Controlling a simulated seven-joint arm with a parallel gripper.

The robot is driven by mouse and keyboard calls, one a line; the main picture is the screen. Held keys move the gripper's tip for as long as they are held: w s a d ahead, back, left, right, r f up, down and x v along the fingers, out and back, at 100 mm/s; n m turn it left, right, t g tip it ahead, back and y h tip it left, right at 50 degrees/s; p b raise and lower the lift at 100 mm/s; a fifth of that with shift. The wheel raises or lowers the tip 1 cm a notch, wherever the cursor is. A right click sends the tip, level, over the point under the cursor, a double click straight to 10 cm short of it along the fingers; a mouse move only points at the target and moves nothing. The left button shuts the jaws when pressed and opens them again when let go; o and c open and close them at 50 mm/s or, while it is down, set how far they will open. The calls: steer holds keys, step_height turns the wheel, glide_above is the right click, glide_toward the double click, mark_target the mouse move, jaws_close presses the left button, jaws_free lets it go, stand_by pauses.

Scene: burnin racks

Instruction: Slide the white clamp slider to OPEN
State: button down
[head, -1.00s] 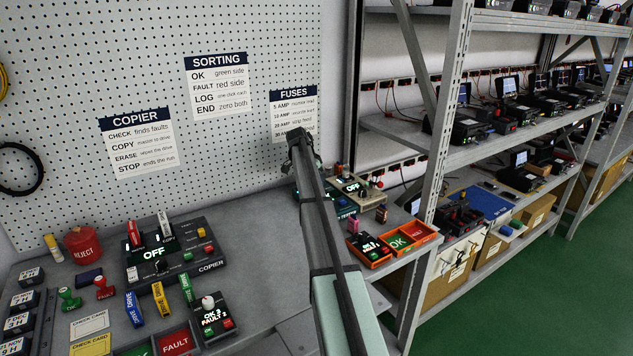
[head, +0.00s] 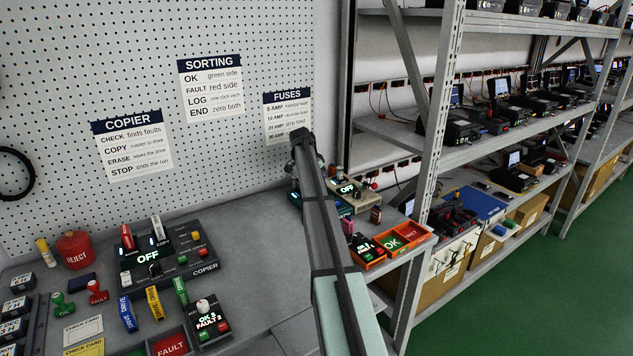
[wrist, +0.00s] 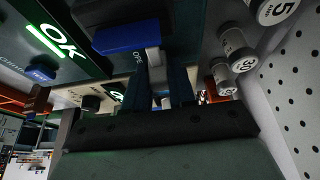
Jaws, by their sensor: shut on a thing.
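In the wrist view, the dark fingers of my gripper (wrist: 160,88) are closed around a small white slider (wrist: 154,60), seen between them. A label reading OPE, partly covered, lies beside the left finger. A blue block (wrist: 130,39) sits just beyond the slider's left side. In the head view, my arm hides the gripper and the slider. A beige unit with a lit OFF display (head: 347,188) shows just right of my arm on the bench.
In the wrist view, a lit OK panel (wrist: 57,42) is at the left, and white cylinders marked 30 (wrist: 237,48) and 5 (wrist: 272,10) are at the right near the pegboard (wrist: 300,90). Orange trays (head: 402,242) and the copier panel (head: 165,255) stand on the bench.

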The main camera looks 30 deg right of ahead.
steer(key=c, duration=1)
jaws_free()
steer(key=shift+d, duration=0.15)
steer(key=v, duration=1.4)
steer(key=shift+f, duration=0.1)
